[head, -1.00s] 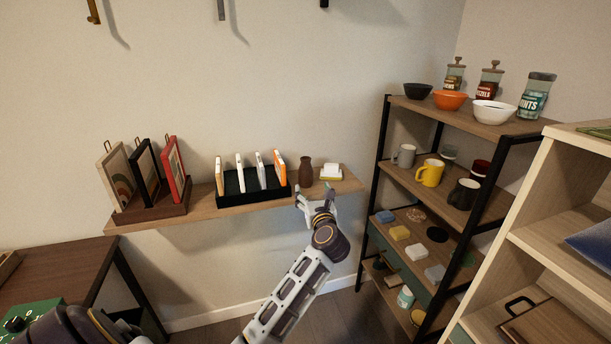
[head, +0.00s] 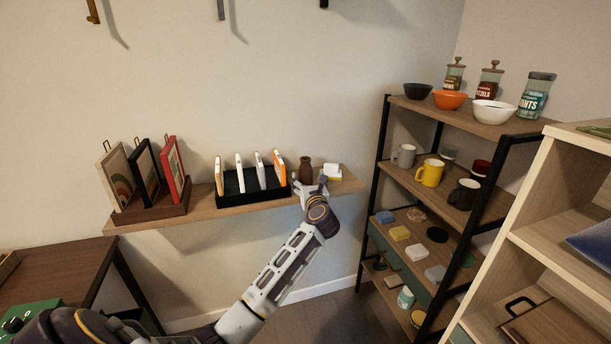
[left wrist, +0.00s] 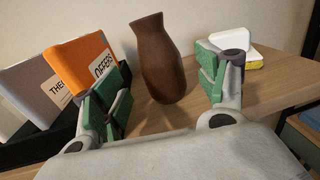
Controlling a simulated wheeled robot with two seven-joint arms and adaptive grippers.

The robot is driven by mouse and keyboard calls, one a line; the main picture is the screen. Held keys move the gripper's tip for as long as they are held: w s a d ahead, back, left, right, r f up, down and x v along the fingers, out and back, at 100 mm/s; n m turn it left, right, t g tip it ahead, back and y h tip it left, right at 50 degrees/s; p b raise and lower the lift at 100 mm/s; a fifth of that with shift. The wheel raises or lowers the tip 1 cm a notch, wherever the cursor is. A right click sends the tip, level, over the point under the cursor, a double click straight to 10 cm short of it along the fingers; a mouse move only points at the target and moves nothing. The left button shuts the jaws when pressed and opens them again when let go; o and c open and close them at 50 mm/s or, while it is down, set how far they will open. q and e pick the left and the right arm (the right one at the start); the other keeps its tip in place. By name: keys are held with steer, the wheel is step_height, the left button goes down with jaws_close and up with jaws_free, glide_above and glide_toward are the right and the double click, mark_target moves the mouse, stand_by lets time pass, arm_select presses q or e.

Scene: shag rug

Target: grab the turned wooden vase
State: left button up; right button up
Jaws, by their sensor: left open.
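The turned wooden vase (head: 305,171) is dark brown and stands on the wall shelf, between the black book rack and a small white and yellow block stack. In the left wrist view the vase (left wrist: 157,60) appears between the two green-padded fingers, a little beyond them and apart from both. My left gripper (head: 310,188) is open and empty at the shelf's front edge, just in front of the vase. It also shows in the left wrist view (left wrist: 165,95). The vase's lower part is partly hidden by the gripper in the head view. My right gripper is not in view.
The black rack (head: 230,197) with several upright books stands close left of the vase; an orange book (left wrist: 85,65) is near my left finger. The white and yellow stack (head: 332,173) is close on the right. A dark-framed shelf unit (head: 381,150) stands further right.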

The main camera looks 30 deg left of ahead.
mark_target(307, 176)
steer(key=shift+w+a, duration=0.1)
arm_select(q)
steer(key=shift+x, duration=2.7)
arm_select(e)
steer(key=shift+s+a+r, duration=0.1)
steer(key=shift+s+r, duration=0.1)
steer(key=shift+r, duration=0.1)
